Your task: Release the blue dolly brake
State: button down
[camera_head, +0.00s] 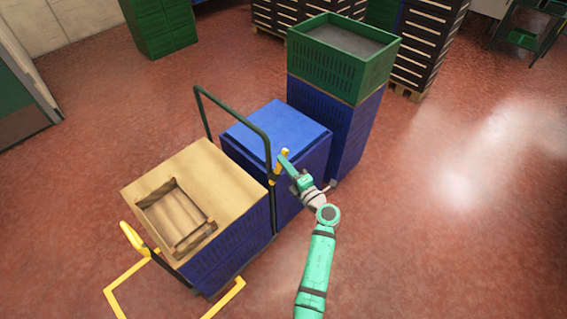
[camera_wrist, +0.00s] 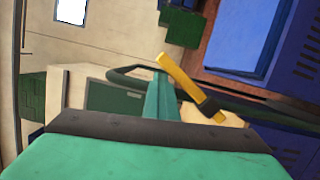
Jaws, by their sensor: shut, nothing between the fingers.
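A yellow brake lever (camera_head: 276,171) sits on the right upright of a dark hoop handle (camera_head: 236,110) by the blue crates. In the wrist view the lever (camera_wrist: 180,79) is a slanted yellow bar with a dark clamp (camera_wrist: 210,106) at its lower end. My teal gripper (camera_head: 284,160) is shut and empty, right beside the lever. In the wrist view its fingers (camera_wrist: 161,98) point just left of the bar. I cannot tell whether they touch it. The dolly's base is mostly hidden under the crates.
Blue crates with a wooden top (camera_head: 172,160) stand at left, holding a small wooden box (camera_head: 176,212). A second yellow lever (camera_head: 133,240) and a yellow frame (camera_head: 112,302) are at lower left. A green crate (camera_head: 340,75) tops the stack behind. Red floor (camera_head: 440,230) is clear at right.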

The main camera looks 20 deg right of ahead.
jog(key=shift+d, duration=0.5)
jog(key=s+a+r, duration=0.2)
jog(key=s+r, duration=0.1)
jog(key=s, duration=0.8)
jog(key=shift+a+r, duration=0.1)
jog(key=shift+a, duration=0.05)
